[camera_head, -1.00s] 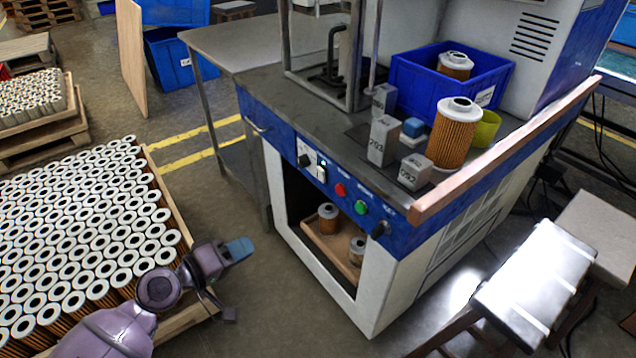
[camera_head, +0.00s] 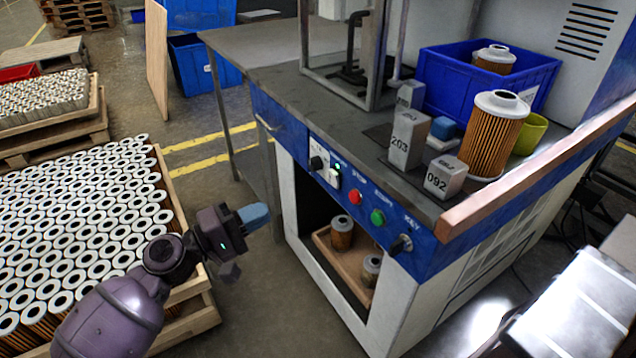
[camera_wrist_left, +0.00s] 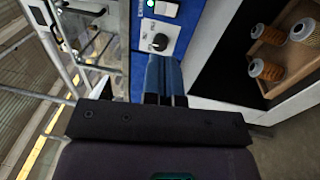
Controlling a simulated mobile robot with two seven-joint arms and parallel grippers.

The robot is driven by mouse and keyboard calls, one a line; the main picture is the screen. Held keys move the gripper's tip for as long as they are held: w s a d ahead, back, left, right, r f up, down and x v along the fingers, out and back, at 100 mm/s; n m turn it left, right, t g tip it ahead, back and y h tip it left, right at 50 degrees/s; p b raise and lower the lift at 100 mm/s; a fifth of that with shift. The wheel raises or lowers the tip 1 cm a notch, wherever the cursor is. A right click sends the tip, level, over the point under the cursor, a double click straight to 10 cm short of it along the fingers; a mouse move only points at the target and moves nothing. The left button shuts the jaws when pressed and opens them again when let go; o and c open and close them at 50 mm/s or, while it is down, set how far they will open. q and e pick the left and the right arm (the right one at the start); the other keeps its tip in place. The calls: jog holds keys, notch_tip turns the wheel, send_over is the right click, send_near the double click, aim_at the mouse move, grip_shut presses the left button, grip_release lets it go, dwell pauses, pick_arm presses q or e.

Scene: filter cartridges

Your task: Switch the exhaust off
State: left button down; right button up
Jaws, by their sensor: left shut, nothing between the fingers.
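The blue control panel (camera_head: 350,192) is on the front of the workbench. At its left end are a black rotary knob (camera_head: 318,162) and a white rocker switch (camera_head: 333,178) with a green light; I cannot read which is labelled exhaust. The left wrist view shows the knob (camera_wrist_left: 159,42) just beyond my fingertips and the rocker (camera_wrist_left: 165,9) above it. My left gripper (camera_head: 256,215) has blue fingers, shut and empty, left of the panel and apart from it. The fingers (camera_wrist_left: 163,75) point toward the knob in the wrist view. My right gripper is not in view.
Red (camera_head: 355,198) and green (camera_head: 378,217) buttons and a key switch (camera_head: 401,244) sit further right on the panel. Below is an open compartment with filters in a tray (camera_head: 345,265). A pallet of filters (camera_head: 75,230) stands left. Numbered blocks (camera_head: 408,138) stand on the bench.

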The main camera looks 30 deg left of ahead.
aim_at(333, 177)
pick_arm(q)
jog(key=p+x, duration=0.1)
jog(key=x, duration=1.1)
jog(key=shift+w+d+r, duration=0.15)
jog(key=shift+w+d, duration=0.05)
jog(key=shift+w, duration=0.15)
jog(key=shift+w+d, duration=0.35)
jog(key=shift+w, duration=0.15)
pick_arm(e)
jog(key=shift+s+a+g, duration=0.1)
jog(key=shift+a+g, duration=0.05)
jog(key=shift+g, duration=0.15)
